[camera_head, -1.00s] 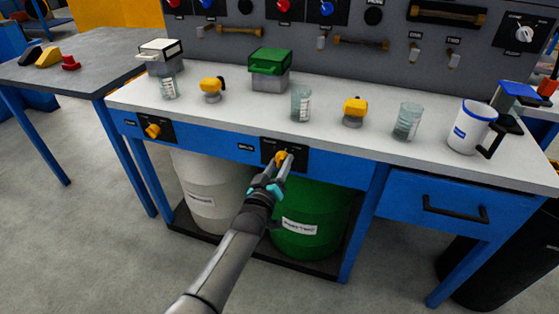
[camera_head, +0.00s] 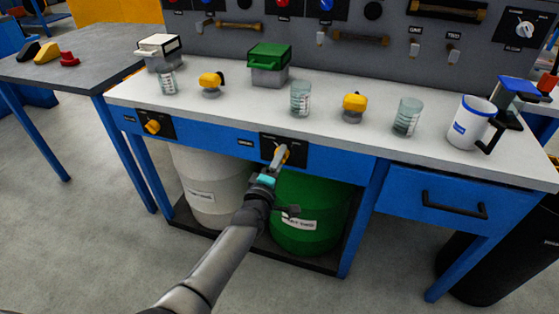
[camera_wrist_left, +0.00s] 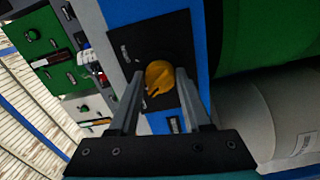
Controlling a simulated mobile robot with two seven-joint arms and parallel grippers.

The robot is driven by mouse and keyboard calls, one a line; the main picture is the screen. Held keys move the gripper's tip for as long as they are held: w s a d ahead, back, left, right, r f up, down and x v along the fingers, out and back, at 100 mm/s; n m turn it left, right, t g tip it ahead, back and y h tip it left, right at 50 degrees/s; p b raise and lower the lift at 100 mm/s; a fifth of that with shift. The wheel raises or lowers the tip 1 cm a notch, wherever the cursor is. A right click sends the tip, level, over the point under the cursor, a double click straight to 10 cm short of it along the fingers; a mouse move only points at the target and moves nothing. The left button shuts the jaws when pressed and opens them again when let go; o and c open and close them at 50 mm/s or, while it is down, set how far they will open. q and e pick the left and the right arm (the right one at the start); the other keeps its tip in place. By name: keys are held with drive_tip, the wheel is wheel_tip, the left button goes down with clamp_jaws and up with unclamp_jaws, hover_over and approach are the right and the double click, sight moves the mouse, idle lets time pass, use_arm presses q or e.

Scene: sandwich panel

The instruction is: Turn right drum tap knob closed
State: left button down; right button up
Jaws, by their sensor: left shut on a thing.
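The right drum tap knob (camera_wrist_left: 158,76) is yellow and sits on a black plate (camera_head: 299,154) on the blue front rail of the bench, above the green drum. My left gripper (camera_head: 281,153) is at this knob. In the left wrist view its two fingers (camera_wrist_left: 158,88) stand on either side of the knob, shut on it. In the head view the fingers hide most of the knob. The left tap knob (camera_head: 152,127) is yellow on its own black plate, with nothing touching it. My right gripper is not in view.
A green drum (camera_head: 305,232) and a white drum (camera_head: 205,180) stand under the bench. On the white bench top (camera_head: 330,128) are beakers, yellow-topped items, a green-lidded box (camera_head: 268,62) and a white mug (camera_head: 470,125). A blue drawer (camera_head: 420,205) is at the right.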

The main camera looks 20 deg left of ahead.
use_arm(q)
drive_tip(key=shift+n, duration=0.8)
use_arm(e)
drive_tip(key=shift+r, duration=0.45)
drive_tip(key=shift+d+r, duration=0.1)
use_arm(q)
drive_tip(key=shift+c, duration=1.8)
unclamp_jaws()
drive_tip(key=shift+s, duration=0.15)
drive_tip(key=s+p, duration=0.5)
drive_tip(key=s, duration=1)
drive_tip(key=shift+a, duration=0.25)
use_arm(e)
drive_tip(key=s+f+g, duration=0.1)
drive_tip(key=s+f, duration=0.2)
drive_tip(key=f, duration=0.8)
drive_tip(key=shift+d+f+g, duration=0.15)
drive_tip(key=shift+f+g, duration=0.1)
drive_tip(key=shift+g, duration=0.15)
